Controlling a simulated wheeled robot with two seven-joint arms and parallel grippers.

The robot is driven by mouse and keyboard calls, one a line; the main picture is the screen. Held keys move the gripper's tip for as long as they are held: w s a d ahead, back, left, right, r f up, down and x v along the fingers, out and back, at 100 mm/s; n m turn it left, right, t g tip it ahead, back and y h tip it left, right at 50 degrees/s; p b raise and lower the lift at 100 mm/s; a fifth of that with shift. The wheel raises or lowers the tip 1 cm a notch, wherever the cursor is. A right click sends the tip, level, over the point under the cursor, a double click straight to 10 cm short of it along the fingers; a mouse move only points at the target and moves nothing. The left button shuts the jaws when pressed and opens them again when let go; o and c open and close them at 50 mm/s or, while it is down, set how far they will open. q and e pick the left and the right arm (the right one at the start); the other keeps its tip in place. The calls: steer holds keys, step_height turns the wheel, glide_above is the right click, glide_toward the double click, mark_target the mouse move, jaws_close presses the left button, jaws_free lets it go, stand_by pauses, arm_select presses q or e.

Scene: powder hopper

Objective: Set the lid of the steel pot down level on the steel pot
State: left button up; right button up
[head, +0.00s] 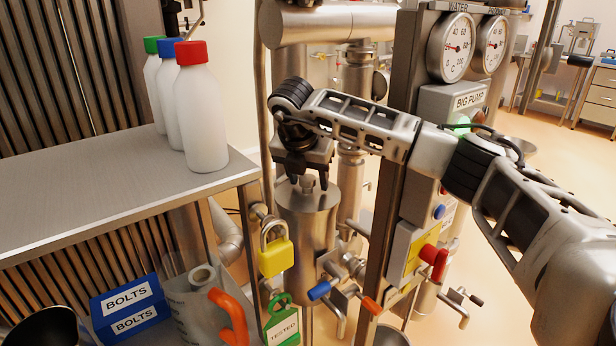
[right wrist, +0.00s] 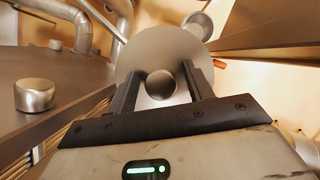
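The steel pot (head: 308,230) is an upright steel cylinder left of the grey post. Its round lid (right wrist: 150,52) with a small knob (head: 307,184) appears to lie level on top of it. I cannot make out the seam between lid and pot clearly. My right gripper (head: 307,181) points down over the lid, its two fingers astride the knob with a visible gap, so it is open. In the right wrist view the knob (right wrist: 160,84) sits between the fingertips. My left gripper is not in view.
A shelf (head: 90,195) with several white bottles (head: 201,110) stands left of the pot. A yellow padlock (head: 274,252) hangs at its corner. Valves with blue and red handles (head: 319,290) sit low in front. The gauge panel post (head: 385,215) is close on the right.

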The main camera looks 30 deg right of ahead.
stand_by(0.3)
steer(key=shift+a+r, duration=0.1)
steer(key=shift+r, duration=0.05)
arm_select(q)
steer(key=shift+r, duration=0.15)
arm_select(e)
steer(key=v, duration=1.5)
steer(key=shift+r, duration=0.35)
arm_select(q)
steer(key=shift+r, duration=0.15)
